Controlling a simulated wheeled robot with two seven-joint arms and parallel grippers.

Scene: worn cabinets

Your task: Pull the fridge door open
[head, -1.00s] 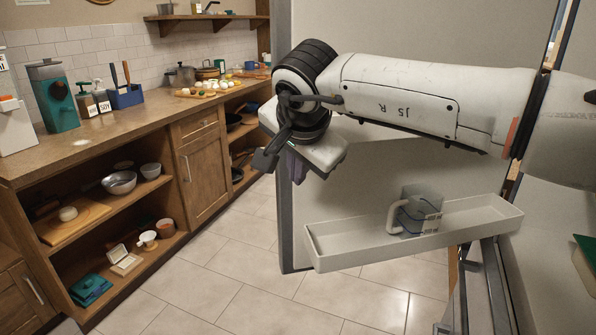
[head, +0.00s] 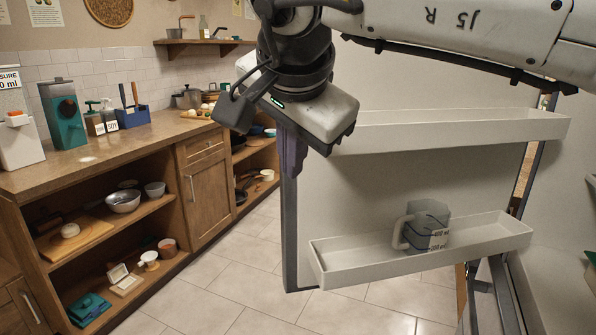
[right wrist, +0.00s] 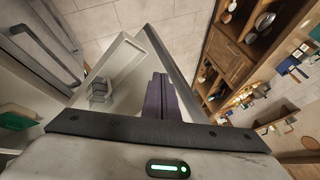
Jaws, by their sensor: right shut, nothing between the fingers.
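The fridge door (head: 375,192) stands open, with its inner side and two white shelves facing me in the head view. Its far edge shows as a grey strip in the right wrist view (right wrist: 168,52). My right gripper (head: 291,172) is shut and empty, its dark purple fingers pointing down beside the door's free edge. The fingers also show in the right wrist view (right wrist: 160,92), close to that edge; I cannot tell whether they touch it. The door's handle is hidden. My left gripper is out of view.
A measuring jug (head: 424,226) stands on the lower door shelf (head: 345,265). A wooden counter (head: 120,150) with open shelves runs along the left. The tiled floor (head: 235,270) between counter and door is clear.

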